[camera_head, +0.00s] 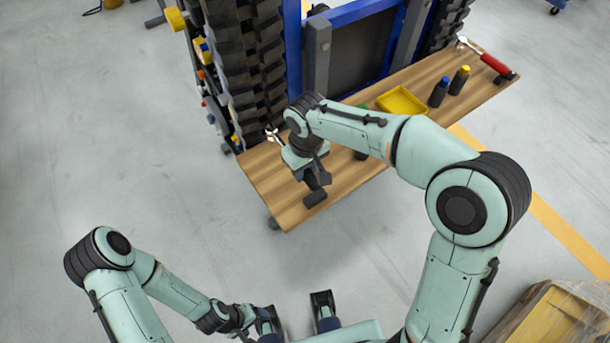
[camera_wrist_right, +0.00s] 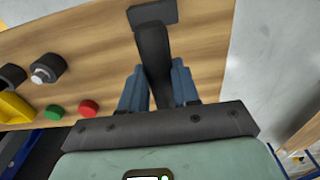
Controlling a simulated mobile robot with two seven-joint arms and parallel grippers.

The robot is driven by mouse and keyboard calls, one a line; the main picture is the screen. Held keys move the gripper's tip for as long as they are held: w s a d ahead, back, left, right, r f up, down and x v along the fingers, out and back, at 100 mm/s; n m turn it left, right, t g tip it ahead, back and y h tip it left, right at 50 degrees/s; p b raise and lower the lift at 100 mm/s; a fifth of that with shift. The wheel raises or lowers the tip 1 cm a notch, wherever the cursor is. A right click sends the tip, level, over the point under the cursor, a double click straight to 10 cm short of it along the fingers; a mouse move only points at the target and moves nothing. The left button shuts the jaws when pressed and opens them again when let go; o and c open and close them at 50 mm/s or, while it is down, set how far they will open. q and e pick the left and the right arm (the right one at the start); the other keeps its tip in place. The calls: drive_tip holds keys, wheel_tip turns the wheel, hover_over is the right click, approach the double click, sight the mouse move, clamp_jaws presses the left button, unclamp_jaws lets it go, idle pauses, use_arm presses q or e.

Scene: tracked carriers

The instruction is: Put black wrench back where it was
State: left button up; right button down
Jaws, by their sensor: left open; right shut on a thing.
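The black wrench (camera_wrist_right: 153,55) is between the blue fingers of my right gripper (camera_wrist_right: 158,88), which is shut on its dark handle. In the head view my right gripper (camera_head: 312,172) is low over the left end of the wooden bench (camera_head: 262,185). A silver wrench head (camera_head: 272,135) shows behind the gripper, near the bench's back-left edge. A dark block (camera_head: 315,198) is at the handle's near end; I cannot tell if the handle rests on it. My left gripper (camera_head: 296,312) is open and empty, away from the bench.
A red-handled wrench (camera_head: 492,63) lies at the bench's right end. Two dark bottles (camera_head: 438,92) and a yellow tray (camera_head: 403,102) stand between. Red (camera_wrist_right: 88,108) and green (camera_wrist_right: 53,112) round tops show in the wrist view. A tracked carrier (camera_head: 245,60) stands behind the bench.

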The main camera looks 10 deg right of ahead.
wheel_tip(320, 180, down, 4)
drive_tip(key=shift+r, duration=0.15)
drive_tip(key=c, duration=0.8)
unclamp_jaws()
drive_tip(key=r, duration=0.4)
drive_tip(key=r+p, duration=0.1)
drive_tip(key=r, duration=0.7)
drive_tip(key=shift+s, duration=0.35)
